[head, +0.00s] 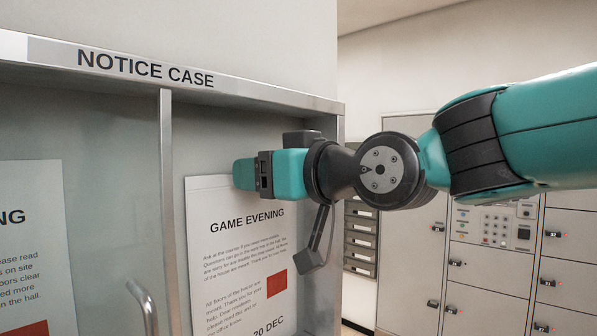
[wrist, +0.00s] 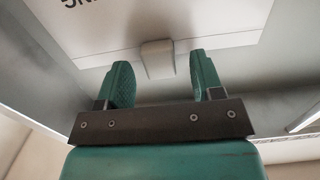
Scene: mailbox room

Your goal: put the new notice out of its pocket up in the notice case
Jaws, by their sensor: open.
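A white notice headed GAME EVENING (head: 236,262), with a red square and "20 DEC", is up against the back of the right half of the notice case (head: 250,92). Its upper edge also shows upside down in the wrist view (wrist: 215,22). My gripper (head: 243,174) is at the notice's top edge. In the wrist view my gripper (wrist: 161,70) is open, its fingers either side of a small pale block (wrist: 158,59) at the sheet's edge. No pocket shows.
A curved metal handle (head: 147,308) is at the lower left. Grey lockers (head: 485,270) with a keypad stand to the right, beside a dark slotted rack (head: 361,240).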

